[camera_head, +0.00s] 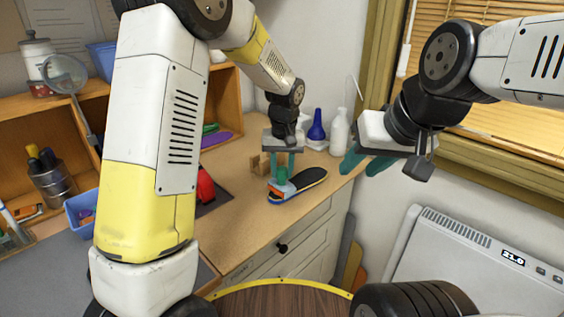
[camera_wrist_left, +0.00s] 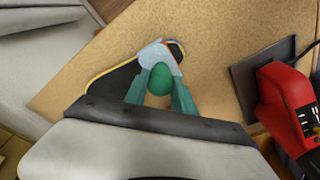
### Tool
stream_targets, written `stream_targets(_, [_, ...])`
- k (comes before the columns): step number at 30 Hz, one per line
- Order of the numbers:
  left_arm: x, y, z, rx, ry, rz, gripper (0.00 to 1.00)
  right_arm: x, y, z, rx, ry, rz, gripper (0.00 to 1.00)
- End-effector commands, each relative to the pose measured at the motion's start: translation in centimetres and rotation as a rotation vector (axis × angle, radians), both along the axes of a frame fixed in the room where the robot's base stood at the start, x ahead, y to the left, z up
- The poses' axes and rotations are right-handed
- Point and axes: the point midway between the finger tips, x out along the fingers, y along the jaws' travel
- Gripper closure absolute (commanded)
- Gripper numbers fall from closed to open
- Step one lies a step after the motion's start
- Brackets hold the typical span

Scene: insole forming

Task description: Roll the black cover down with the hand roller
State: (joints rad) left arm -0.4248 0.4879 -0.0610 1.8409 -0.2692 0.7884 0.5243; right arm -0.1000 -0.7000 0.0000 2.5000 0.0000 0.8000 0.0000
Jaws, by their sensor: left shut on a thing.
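The black cover (camera_head: 307,181) lies on a foot-shaped insole with a blue and yellow edge, near the front edge of the wooden worktop. In the left wrist view the black cover (camera_wrist_left: 112,84) is partly hidden by my gripper. My left gripper (camera_head: 281,182) points down and is shut on the green handle of the hand roller (camera_wrist_left: 161,54). The roller's pale blue-grey frame is over one end of the insole; whether it touches the cover is unclear. The fingers also show in the left wrist view (camera_wrist_left: 160,92). My right gripper (camera_head: 366,163) is open and empty, right of the worktop.
A red device (camera_head: 205,186) sits on a dark plate left of the insole; it also shows in the left wrist view (camera_wrist_left: 287,108). A small wooden block (camera_head: 259,164), a blue bottle (camera_head: 317,126) and a white bottle (camera_head: 339,131) stand behind. Bare worktop lies left of the insole.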

Motion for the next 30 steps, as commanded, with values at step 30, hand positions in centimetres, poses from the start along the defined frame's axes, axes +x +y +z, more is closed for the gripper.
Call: stream_targets(30, [2.6,-2.8,-0.5,0.003,0.006,0.001,1.00,0.0,0.0,0.0,0.000,0.000,0.000,0.62])
